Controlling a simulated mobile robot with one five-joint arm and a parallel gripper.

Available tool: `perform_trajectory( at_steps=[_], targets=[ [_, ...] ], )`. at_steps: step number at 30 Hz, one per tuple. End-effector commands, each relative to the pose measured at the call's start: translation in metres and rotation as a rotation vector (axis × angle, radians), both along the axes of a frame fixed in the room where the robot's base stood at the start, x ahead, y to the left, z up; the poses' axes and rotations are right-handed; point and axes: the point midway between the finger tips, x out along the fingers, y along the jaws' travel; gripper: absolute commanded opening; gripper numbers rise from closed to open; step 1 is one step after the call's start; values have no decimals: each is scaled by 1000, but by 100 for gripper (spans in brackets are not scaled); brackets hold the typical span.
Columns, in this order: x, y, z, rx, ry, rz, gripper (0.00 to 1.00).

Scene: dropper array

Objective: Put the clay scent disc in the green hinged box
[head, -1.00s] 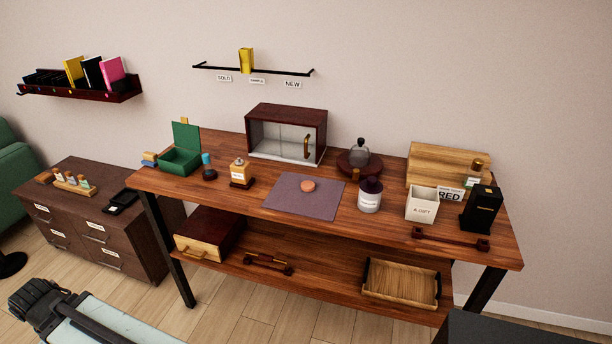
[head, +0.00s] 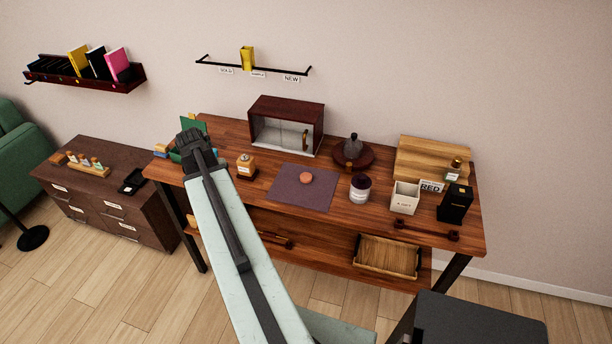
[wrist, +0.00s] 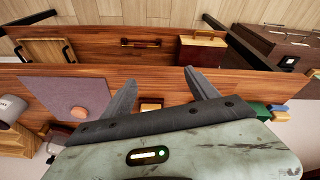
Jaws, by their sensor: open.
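The clay scent disc (head: 306,177) is a small round orange-brown disc lying flat on a purple mat (head: 290,195) in the middle of the table. It also shows in the wrist view (wrist: 79,113), left of my fingers. The green hinged box (head: 194,123) stands at the table's left end with its lid up; my arm hides much of it in the head view. Part of it shows at the right of the wrist view (wrist: 257,109). My gripper (head: 194,140) appears in front of the box in the head view. In the wrist view its fingers (wrist: 161,70) are apart and empty.
A wooden-based bottle (head: 246,167) stands between box and mat. A glass-fronted cabinet (head: 288,125) is behind the mat. The lower shelf holds a wooden tray (head: 388,257).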

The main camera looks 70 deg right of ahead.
Motion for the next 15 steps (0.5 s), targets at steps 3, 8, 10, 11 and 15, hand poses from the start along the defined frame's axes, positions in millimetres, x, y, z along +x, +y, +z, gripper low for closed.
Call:
perform_trajectory(
  at_steps=[3, 8, 10, 11, 15],
  targets=[
    [-90, -98, 4, -53, -25, -302, 68],
    [-184, -166, 8, -107, -47, -566, 68],
    [-206, -178, 9, -119, -52, -624, 68],
    [-212, -182, 9, -123, -54, -641, 68],
    [-220, -186, 9, -129, -55, -661, 68]
  ],
)
